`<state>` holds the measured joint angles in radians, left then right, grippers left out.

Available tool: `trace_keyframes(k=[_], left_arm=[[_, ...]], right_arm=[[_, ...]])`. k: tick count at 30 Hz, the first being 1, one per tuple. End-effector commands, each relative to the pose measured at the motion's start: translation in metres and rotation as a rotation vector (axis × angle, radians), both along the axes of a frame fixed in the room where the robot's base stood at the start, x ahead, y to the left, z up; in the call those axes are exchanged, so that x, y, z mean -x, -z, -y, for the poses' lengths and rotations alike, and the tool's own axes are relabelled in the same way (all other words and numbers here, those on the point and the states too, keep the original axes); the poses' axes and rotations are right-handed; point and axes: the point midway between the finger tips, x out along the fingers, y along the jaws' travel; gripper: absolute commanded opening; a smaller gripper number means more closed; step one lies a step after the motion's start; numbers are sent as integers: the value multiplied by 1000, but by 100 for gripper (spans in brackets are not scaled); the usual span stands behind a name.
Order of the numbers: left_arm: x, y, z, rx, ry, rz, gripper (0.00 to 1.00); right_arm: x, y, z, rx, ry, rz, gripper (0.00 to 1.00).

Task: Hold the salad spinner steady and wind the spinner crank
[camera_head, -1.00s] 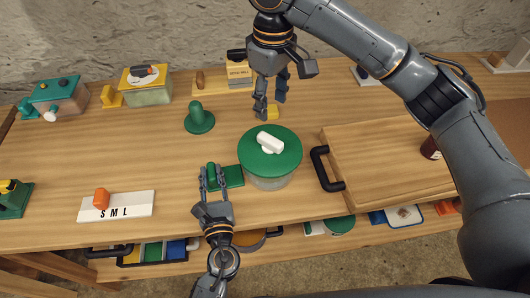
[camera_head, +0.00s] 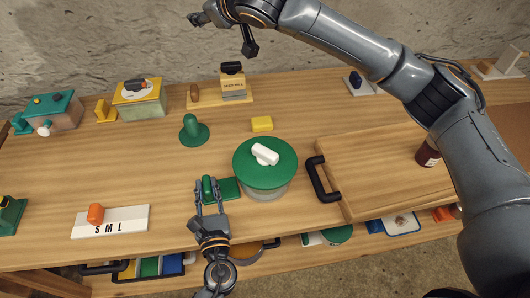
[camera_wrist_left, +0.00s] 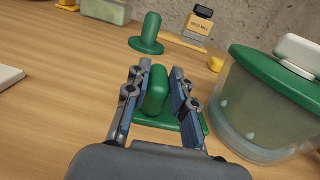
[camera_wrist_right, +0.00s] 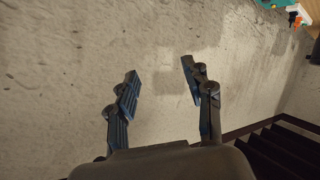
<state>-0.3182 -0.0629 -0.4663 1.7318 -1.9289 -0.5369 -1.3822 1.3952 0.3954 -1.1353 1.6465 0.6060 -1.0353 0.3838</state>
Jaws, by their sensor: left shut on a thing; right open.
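The salad spinner (camera_head: 268,168) stands on the table right of centre, with a green lid and a clear bowl; it also shows at the right of the left wrist view (camera_wrist_left: 258,110). A white crank knob (camera_head: 265,154) sits on its lid. A flat green base with an upright green grip (camera_wrist_left: 155,90) lies beside the spinner's left side. My left gripper (camera_head: 209,190) is shut on that green grip. My right gripper (camera_head: 222,32) is open and empty, up by the wall behind the table; its wrist view (camera_wrist_right: 160,85) shows only bare wall between the fingers.
A yellow block (camera_head: 262,124) and a green knobbed stand (camera_head: 193,131) sit behind the spinner. A wooden board with a black handle (camera_head: 323,179) is to the right. A white S M L strip (camera_head: 125,221) lies front left. A labelled mill box (camera_head: 233,87) stands at the back.

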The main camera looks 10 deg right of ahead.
Motion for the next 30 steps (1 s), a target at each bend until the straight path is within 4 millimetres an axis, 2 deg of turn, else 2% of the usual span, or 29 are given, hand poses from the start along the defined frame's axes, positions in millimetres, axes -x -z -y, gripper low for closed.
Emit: trace_keyframes(k=[1, 3, 7, 12, 15, 19, 23, 26, 30], left_arm=[[0, 0, 0, 0, 0, 0, 0], [0, 0, 0, 0, 0, 0, 0], [0, 0, 0, 0, 0, 0, 0], [0, 0, 0, 0, 0, 0, 0], [0, 0, 0, 0, 0, 0, 0], [0, 0, 0, 0, 0, 0, 0], [0, 0, 0, 0, 0, 0, 0], [0, 0, 0, 0, 0, 0, 0], [0, 0, 0, 0, 0, 0, 0]], right_arm=[[-4, -20, -7, -12, -34, 103, 51], [-4, -48, -19, -24, -93, 246, 51], [9, -96, -42, -21, -223, 506, 51], [50, -137, -75, 29, -438, 820, 51], [82, -145, -94, 86, -584, 984, 51], [127, -139, -114, 183, -796, 1170, 51], [168, -112, -127, 312, -1030, 1315, 51], [194, -80, -129, 431, -1220, 1393, 51], [219, -26, -119, 624, -1499, 1445, 51]])
